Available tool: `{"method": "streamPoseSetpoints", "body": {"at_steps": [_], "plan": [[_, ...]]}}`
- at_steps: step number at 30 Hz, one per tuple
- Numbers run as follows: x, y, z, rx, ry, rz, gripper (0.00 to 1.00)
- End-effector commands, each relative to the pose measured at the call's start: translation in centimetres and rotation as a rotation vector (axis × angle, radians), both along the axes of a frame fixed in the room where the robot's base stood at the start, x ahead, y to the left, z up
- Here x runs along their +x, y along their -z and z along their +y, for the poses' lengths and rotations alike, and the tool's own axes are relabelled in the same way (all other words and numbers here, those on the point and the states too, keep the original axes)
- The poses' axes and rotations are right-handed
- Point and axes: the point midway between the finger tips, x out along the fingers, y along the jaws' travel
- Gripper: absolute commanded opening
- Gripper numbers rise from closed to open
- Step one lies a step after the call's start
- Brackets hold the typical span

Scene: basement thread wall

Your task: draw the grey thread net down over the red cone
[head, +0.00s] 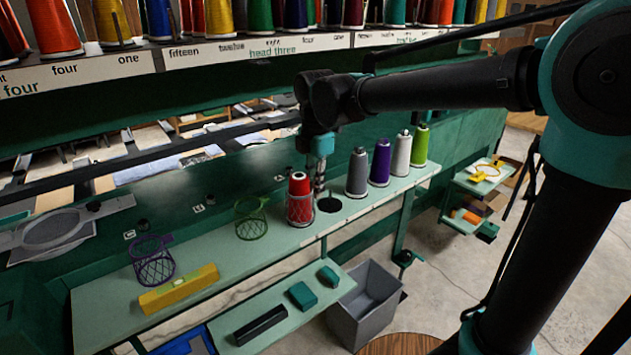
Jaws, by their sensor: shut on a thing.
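The red cone (300,187) stands upright on the pale green shelf, near its middle. The grey thread net (300,211) shows as a fine mesh around the cone's lower part; the cone's top is bare above it. My gripper (319,188) points down close against the right side of the cone. Its fingers are shut at the net's edge, on what looks like the net's grip; the exact contact is too small to see. The back of the cone and net is hidden.
Grey (358,174), purple (380,164), white (402,155) and green (420,147) cones stand close on the right. A grey bin (367,312) is below.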

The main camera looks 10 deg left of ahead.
Motion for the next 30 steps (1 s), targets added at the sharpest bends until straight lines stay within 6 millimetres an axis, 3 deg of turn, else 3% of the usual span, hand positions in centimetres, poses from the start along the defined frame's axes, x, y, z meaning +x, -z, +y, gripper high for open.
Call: {"method": "streamPoseSetpoints", "body": {"at_steps": [30], "plan": [[-0.02,0.74,-0.01,0.0,0.0,0.0,0.02]]}}
